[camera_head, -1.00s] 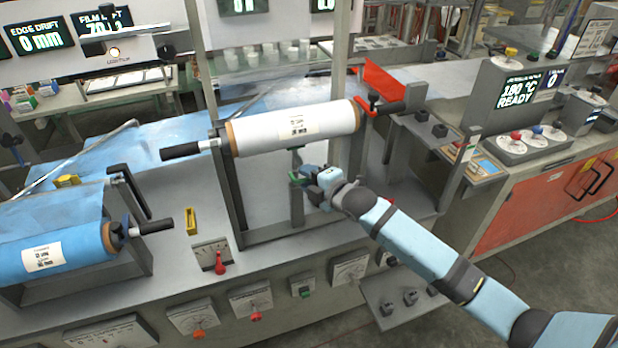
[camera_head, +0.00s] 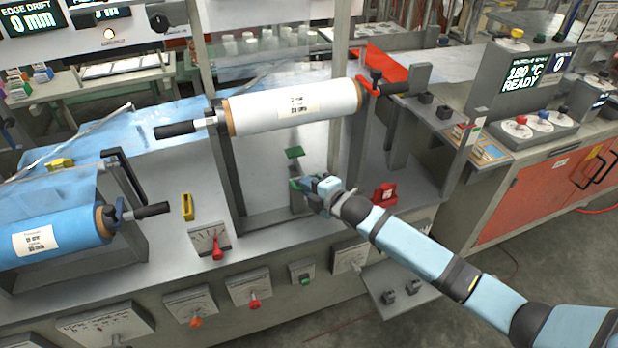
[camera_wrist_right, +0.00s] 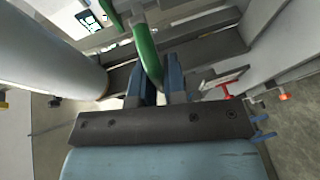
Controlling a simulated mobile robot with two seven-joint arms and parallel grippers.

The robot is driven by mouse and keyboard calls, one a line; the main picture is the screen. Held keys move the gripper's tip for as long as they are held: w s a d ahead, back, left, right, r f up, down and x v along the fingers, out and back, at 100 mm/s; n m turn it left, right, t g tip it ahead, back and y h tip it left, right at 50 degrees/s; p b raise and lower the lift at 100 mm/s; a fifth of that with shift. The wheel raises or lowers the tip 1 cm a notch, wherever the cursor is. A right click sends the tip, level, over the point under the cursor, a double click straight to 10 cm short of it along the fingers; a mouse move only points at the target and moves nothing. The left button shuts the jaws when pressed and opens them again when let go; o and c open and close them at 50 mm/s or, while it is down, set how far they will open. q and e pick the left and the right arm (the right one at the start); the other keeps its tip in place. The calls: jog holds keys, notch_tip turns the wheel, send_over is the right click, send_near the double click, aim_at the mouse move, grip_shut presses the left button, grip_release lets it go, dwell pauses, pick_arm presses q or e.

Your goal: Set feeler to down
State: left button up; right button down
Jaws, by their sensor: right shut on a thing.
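The feeler appears to be the green-handled part (camera_head: 295,184) on a grey post below the white film roll (camera_head: 295,108). A flat green pad (camera_head: 294,152) shows just above it; I cannot tell how the two connect. My right gripper (camera_head: 308,186) reaches in from the right, with its jaws at the green handle. In the right wrist view, the curved green handle (camera_wrist_right: 147,52) runs down between the two blue fingers (camera_wrist_right: 161,88), which are shut on it. The gripped end is partly hidden. My left gripper is out of view.
A blue film roll (camera_head: 55,241) sits at the left. A yellow block (camera_head: 187,206) and a dial with a red pointer (camera_head: 209,241) are left of the frame. A red block (camera_head: 384,194) lies close beside my right arm. Knobs line the front panel.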

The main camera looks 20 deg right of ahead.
jog(key=shift+f, duration=0.3)
jog(key=c, duration=1.2)
grip_release()
jog(key=v, duration=1.4)
jog(key=s+a+f+m+g+h+p, duration=0.1)
jog(key=s+a+f+m+p, duration=0.1)
jog(key=s+m, duration=0.4)
jog(key=s+a+f+m+g+h+p, duration=0.1)
jog(key=s+f+m+p, duration=0.1)
jog(key=s+m+p, duration=0.3)
jog(key=s+a+f+m+g+h+p, duration=0.1)
jog(key=s+a+f+m+p, duration=0.1)
jog(key=s+m, duration=0.6)
jog(key=shift+s+a+f+p, duration=0.15)
jog(key=shift+s+p, duration=0.2)
jog(key=shift+s, duration=0.35)
jog(key=shift+s+a+f+p, duration=0.1)
jog(key=shift+s+a+p, duration=0.15)
jog(key=shift+s, duration=0.5)
